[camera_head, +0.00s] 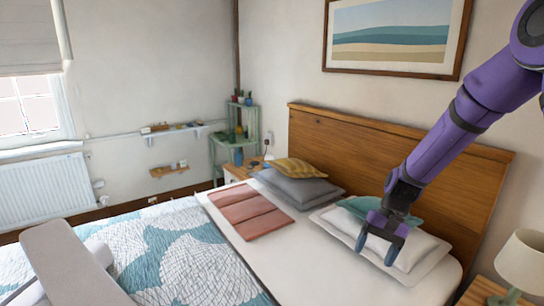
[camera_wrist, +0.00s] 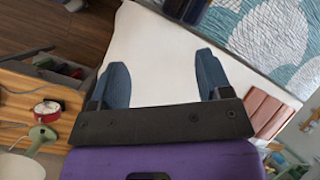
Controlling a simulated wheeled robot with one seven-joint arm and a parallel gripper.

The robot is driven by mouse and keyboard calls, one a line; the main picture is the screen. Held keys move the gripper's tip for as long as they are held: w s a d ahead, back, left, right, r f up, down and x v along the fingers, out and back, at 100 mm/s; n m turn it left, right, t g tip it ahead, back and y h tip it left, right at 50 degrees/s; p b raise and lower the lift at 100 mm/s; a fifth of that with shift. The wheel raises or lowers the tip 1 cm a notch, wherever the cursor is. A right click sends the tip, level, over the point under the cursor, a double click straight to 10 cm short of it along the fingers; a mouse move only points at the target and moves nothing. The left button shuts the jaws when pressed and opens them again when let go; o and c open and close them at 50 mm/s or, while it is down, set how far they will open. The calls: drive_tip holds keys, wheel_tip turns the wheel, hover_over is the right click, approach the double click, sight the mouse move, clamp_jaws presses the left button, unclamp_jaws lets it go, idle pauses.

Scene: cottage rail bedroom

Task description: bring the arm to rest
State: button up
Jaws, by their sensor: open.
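My purple arm reaches in from the upper right of the head view, bent downward over the bed. My gripper (camera_head: 378,243) points down in front of the white pillow (camera_head: 415,250) on the right. In the wrist view my gripper (camera_wrist: 161,85) shows two blue-grey fingers spread wide apart. Nothing is between them except a view of the bed's white sheet (camera_wrist: 160,45). A teal cushion (camera_head: 352,206) is partly hidden behind the gripper. I cannot tell whether the gripper touches the pillow.
The wooden headboard (camera_head: 340,145) stands behind the pillows. Grey pillows and a yellow cushion (camera_head: 299,168) lie on the far side. A folded pink blanket (camera_head: 247,211) and a teal patterned quilt (camera_head: 180,250) cover the bed. A lamp (camera_head: 522,260) stands at the lower right.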

drive_tip(key=s+d+r+n+t+h, duration=0.1)
drive_tip(key=s+d+r+t+h, duration=0.15)
drive_tip(key=s+r, duration=0.7)
drive_tip(key=s+d+r+n+t+h, duration=0.15)
drive_tip(key=s+r+t, duration=0.35)
drive_tip(key=r, duration=0.8)
drive_tip(key=s+r+t, duration=0.1)
drive_tip(key=s+r, duration=0.2)
drive_tip(key=s, duration=0.6)
drive_tip(key=shift+s+d+r+n+h, duration=0.2)
drive_tip(key=shift+s+d+n+h, duration=0.1)
drive_tip(key=shift+d+n, duration=0.15)
